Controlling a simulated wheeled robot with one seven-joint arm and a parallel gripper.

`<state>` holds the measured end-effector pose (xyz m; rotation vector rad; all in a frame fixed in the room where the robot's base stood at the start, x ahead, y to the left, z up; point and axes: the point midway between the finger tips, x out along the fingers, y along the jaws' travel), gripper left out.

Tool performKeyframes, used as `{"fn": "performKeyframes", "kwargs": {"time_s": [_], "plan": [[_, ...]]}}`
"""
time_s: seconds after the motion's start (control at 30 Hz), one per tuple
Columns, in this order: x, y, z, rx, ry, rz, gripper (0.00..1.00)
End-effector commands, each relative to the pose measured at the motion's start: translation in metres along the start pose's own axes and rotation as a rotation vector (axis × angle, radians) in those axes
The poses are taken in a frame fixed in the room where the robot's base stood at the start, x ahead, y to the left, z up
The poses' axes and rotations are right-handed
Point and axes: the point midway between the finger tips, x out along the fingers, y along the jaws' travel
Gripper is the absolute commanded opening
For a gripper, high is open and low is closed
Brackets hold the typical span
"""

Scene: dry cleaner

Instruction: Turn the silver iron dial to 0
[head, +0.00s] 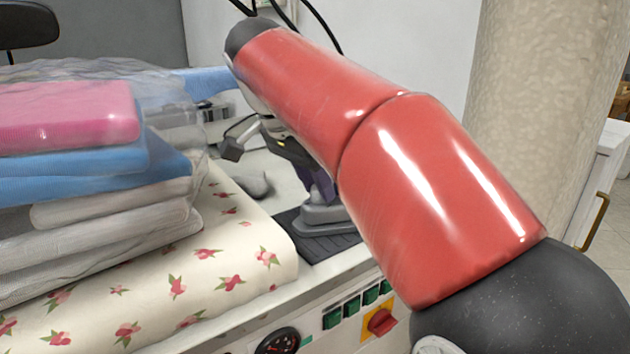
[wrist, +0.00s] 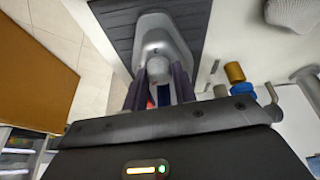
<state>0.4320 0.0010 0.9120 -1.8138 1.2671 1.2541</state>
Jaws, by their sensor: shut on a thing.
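The silver iron (head: 325,214) sits on a dark ribbed mat (head: 318,250) on the white machine top. In the wrist view the iron (wrist: 163,32) is seen from above, with its round light-grey dial (wrist: 158,66) toward me. My gripper (wrist: 160,75) is shut on the dial, with one dark finger on each side of it. A red and a blue bit show between the fingers below the dial. The dial's marks cannot be read. In the head view my red arm hides most of the gripper and the dial.
Bagged folded clothes (head: 80,150) lie on a floral ironing pad (head: 230,255) at left. A red rotary switch (head: 380,321) and a gauge (head: 278,342) are on the machine's front. In the wrist view, brass and blue fittings (wrist: 236,82) stand close right of the fingers.

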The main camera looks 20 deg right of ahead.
Motion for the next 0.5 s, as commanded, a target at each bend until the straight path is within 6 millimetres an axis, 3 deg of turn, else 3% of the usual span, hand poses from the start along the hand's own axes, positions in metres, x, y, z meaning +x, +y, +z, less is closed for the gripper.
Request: {"fn": "performKeyframes", "kwargs": {"time_s": [0.5], "plan": [[0.0002,0.0049,-0.0008,-0.441,0.023,-0.184,0.04]]}}
